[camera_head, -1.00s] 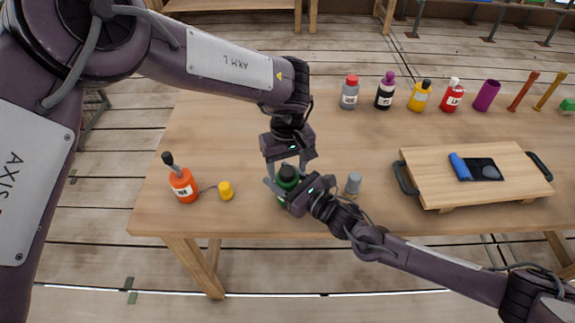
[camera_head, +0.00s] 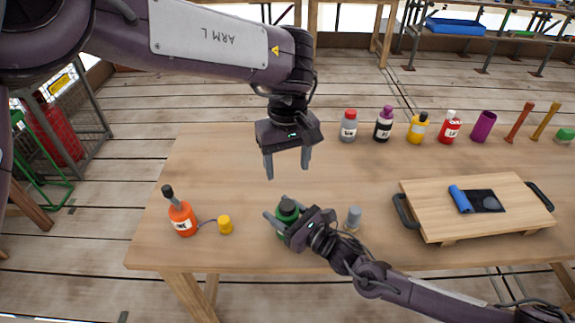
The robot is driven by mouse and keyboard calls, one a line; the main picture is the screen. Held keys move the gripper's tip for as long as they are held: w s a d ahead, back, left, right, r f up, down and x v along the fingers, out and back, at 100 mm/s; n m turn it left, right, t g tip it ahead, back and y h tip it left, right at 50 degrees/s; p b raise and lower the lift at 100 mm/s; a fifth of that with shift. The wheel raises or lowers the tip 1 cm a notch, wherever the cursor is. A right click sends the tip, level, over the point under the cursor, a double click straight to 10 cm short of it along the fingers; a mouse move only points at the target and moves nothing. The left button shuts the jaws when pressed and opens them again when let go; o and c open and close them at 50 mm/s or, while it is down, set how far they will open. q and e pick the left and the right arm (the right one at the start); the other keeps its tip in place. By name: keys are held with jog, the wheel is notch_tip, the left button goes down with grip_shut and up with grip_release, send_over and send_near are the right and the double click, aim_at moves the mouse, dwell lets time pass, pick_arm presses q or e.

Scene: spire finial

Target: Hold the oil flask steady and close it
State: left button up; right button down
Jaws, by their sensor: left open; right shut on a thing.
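The green oil flask (camera_head: 283,235) stands upright near the front edge of the table. A dark cap (camera_head: 288,205) sits on its top; how tightly it is seated I cannot tell. My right gripper (camera_head: 276,226) is shut around the flask's body, coming in from the right and hiding part of it. My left gripper (camera_head: 287,172) is open and empty, its fingers pointing down, above and behind the flask and clear of it.
An orange bottle with a dark nozzle (camera_head: 183,219) and a yellow cap (camera_head: 225,225) stand to the left. A small grey object (camera_head: 353,218) stands just right of the flask, close to my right arm. A wooden board (camera_head: 470,205) lies at right; several bottles line the back.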

jog(key=c, duration=0.5)
grip_release()
jog(key=shift+b+v, duration=0.65)
jog(key=shift+v, duration=3.25)
